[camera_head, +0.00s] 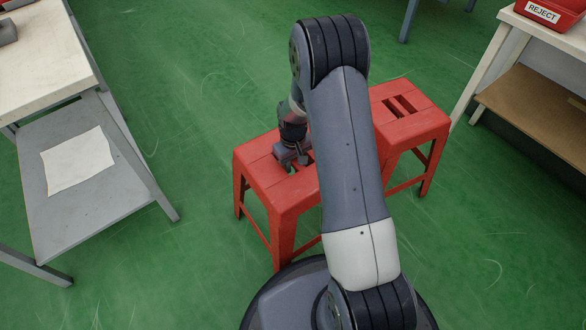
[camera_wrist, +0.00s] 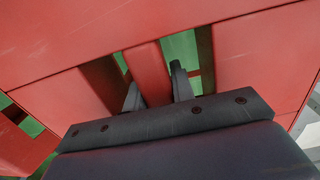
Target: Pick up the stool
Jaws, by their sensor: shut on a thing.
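Two red stools with slotted tops stand on the green floor. The nearer, left stool (camera_head: 262,172) is under my gripper (camera_head: 292,155); the other stool (camera_head: 412,118) is behind it to the right, partly hidden by my arm. In the wrist view my gripper (camera_wrist: 157,88) points down at the red seat (camera_wrist: 60,100). Its two fingers reach into the slots on either side of the seat's middle bar (camera_wrist: 149,68) and are shut on that bar. The nearer stool is upright, its legs appearing to be at floor level. My arm hides part of its right side.
A workbench (camera_head: 45,60) with a grey lower shelf and a white sheet (camera_head: 77,162) stands at the left. Another table with a brown shelf (camera_head: 535,100) and a red REJECT bin (camera_head: 548,12) is at the right. Green floor is clear between the left bench and the stools.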

